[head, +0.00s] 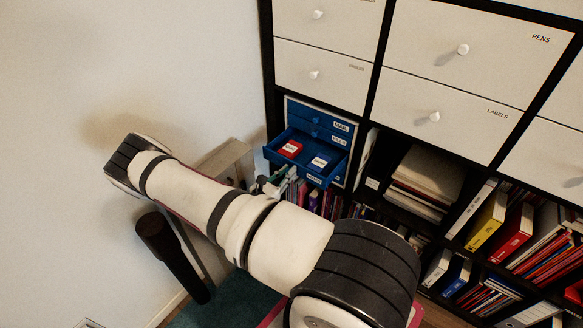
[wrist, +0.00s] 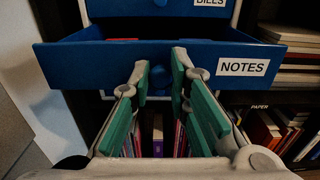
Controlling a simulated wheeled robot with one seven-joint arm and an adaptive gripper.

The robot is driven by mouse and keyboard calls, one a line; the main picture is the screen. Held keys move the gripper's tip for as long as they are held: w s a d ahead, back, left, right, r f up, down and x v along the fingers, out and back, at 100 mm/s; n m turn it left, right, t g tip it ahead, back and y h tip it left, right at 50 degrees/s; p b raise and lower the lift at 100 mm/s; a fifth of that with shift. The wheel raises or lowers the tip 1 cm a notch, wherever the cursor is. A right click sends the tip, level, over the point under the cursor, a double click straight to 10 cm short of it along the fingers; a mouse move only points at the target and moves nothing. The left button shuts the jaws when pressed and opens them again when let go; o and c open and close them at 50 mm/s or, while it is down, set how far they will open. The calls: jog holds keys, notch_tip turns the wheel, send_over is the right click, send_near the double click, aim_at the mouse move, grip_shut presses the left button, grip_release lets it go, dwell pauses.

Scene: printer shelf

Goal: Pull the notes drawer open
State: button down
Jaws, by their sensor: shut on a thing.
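The fingers partly hide the knob. In the head view my arm covers much of the gripper (head: 280,178).
The MAIL and BILLS drawers (head: 316,135) above are shut. Books (head: 328,204) stand on the shelf below. White PENS and LABELS drawers (head: 450,108) are shut at the upper right. A plain wall (head: 130,60) lies to the left.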

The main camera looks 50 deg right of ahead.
jog(key=shift+a, duration=0.1)
jog(key=c, duration=1.5)
grip_release()
jog(key=shift+c, duration=0.2)
jog(key=s+a, duration=0.1)
jog(key=a, duration=1.1)
jog(key=shift+r, duration=0.1)
